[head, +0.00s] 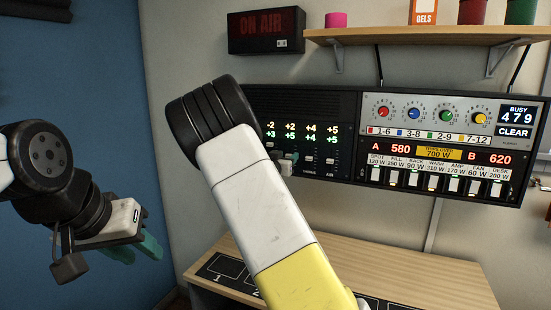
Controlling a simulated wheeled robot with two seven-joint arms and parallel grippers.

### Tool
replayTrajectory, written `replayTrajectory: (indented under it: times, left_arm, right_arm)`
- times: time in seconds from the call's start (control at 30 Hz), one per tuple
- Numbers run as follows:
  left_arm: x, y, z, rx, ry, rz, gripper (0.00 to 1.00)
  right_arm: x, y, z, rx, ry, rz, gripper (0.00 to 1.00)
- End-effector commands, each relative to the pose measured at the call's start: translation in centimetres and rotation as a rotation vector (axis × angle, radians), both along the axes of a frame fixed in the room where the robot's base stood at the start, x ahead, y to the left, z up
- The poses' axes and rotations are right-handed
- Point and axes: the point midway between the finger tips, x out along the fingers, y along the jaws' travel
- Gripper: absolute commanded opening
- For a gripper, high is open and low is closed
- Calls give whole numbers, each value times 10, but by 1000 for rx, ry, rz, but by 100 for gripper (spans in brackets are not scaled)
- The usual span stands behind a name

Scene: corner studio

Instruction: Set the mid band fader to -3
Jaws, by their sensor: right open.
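My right arm crosses in front of the panel's left part. My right gripper (291,157) shows only teal fingertips at the fader row, open; contact is unclear. My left gripper (136,251) hangs at left, away from the panel.
A rack with coloured knobs (432,114) and switches (452,185) adjoins the panel on the right. An ON AIR sign (266,31) and a shelf (430,35) are above. A wooden desk (400,265) lies below. Free room lies between the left gripper and panel.

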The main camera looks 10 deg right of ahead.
Motion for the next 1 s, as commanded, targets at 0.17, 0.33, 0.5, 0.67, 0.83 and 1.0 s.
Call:
replayTrajectory:
  times: [0.17, 0.33, 0.5, 0.67, 0.83, 1.0]
  left_arm:
    - [0, 0, 0, 0, 0, 0, 36]
    - [0, 0, 0, 0, 0, 0, 36]
    - [0, 0, 0, 0, 0, 0, 36]
    - [0, 0, 0, 0, 0, 0, 36]
    - [0, 0, 0, 0, 0, 0, 36]
    - [0, 0, 0, 0, 0, 0, 36]
  right_arm:
    - [0, 0, 0, 0, 0, 0, 22]
    - [0, 0, 0, 0, 0, 0, 0]
    - [0, 0, 0, 1, 1, 0, 0]
    - [0, 0, 0, 1, 1, 0, 0]
    - [0, 1, 0, 1, 1, 1, 0]
    - [0, 1, 0, 1, 1, 1, 0]
